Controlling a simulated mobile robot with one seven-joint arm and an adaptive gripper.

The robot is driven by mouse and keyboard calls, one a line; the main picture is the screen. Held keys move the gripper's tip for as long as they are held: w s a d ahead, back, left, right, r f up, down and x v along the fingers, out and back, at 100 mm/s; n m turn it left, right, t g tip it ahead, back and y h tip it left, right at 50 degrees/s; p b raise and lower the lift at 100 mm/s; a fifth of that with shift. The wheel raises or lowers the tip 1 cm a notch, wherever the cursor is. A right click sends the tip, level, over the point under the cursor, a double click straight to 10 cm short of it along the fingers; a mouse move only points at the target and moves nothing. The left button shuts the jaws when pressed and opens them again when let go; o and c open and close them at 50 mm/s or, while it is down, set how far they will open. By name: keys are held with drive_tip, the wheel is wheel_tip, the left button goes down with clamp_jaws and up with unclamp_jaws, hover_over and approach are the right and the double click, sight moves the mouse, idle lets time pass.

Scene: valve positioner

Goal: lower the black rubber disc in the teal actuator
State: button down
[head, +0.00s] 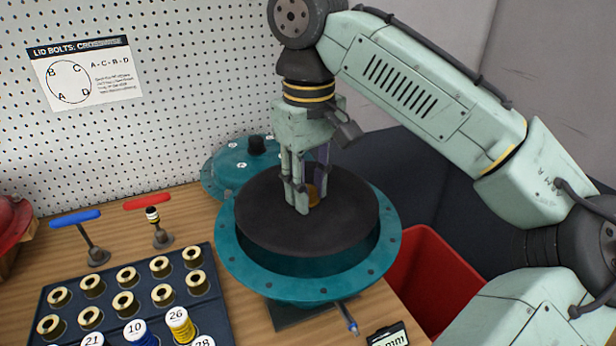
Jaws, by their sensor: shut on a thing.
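The black rubber disc (347,218) is in the head view, over the open mouth of the teal actuator (236,257). It looks roughly level. A dark gap shows between the disc's front edge and the actuator's flange, so the disc is above or in the mouth; its exact height I cannot tell. My gripper (306,200) points straight down at the middle of the disc. It is shut on a small brass-coloured stub (313,193) at the disc's centre. The fingers partly hide the stub.
The teal lid (226,171) lies behind the actuator. A red bin (436,275) is to the right. A small gauge (388,337) is in front.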

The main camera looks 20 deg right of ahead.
drive_tip(key=shift+f+b, duration=3)
drive_tip(key=shift+b, duration=0.6)
drive_tip(key=shift+r+p, duration=0.3)
drive_tip(key=shift+p, duration=0.25)
drive_tip(key=shift+s+f+p, duration=0.1)
drive_tip(key=shift+f+p, duration=0.1)
drive_tip(key=shift+p, duration=0.4)
drive_tip(key=shift+f+b, duration=0.75)
drive_tip(key=shift+f, duration=0.8)
drive_tip(key=c, duration=1.2)
unclamp_jaws()
drive_tip(key=shift+r, duration=0.1)
